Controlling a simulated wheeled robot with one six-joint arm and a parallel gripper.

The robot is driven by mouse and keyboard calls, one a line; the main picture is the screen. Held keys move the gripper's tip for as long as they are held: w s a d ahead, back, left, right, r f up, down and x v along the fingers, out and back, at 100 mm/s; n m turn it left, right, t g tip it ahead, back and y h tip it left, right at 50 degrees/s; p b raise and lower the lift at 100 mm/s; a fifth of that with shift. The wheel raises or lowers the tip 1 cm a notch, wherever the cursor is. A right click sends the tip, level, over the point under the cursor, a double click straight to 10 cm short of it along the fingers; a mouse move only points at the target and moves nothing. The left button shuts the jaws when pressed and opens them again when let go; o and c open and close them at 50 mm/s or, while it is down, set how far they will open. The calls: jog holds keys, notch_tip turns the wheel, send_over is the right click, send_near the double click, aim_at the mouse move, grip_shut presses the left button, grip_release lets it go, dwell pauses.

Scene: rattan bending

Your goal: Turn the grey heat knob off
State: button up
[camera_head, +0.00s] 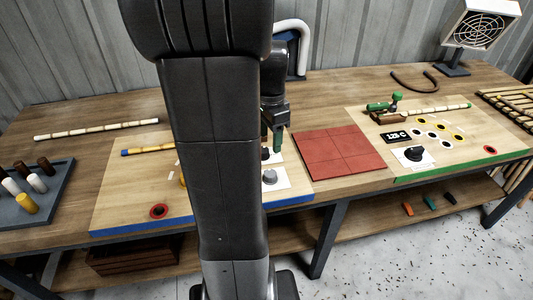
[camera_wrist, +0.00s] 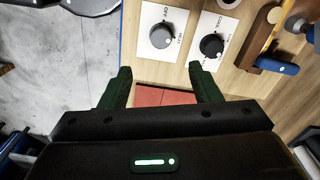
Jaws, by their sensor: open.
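The grey heat knob (camera_head: 270,177) sits on a white plate near the front edge of the left board. In the wrist view the grey knob (camera_wrist: 161,37) lies ahead of my fingertips, with a pale mark on it and small lettering on its plate. My gripper (camera_wrist: 160,69) is open and empty, its two dark green fingers apart and short of the knob. In the head view my gripper (camera_head: 277,140) hangs above and behind the knob, pointing down. A black knob (camera_wrist: 211,46) is beside the grey one on its own white plate.
Red tiles (camera_head: 340,152) lie right of the grey knob. A right board has another black knob (camera_head: 414,153), a display (camera_head: 396,136) and a red button (camera_head: 489,149). My arm hides the left board's middle.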

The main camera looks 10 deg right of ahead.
notch_tip(320, 180, down, 14)
jog(key=shift+w+r, duration=0.1)
jog(key=shift+r, duration=0.05)
dwell(0.4)
jog(key=c, duration=1)
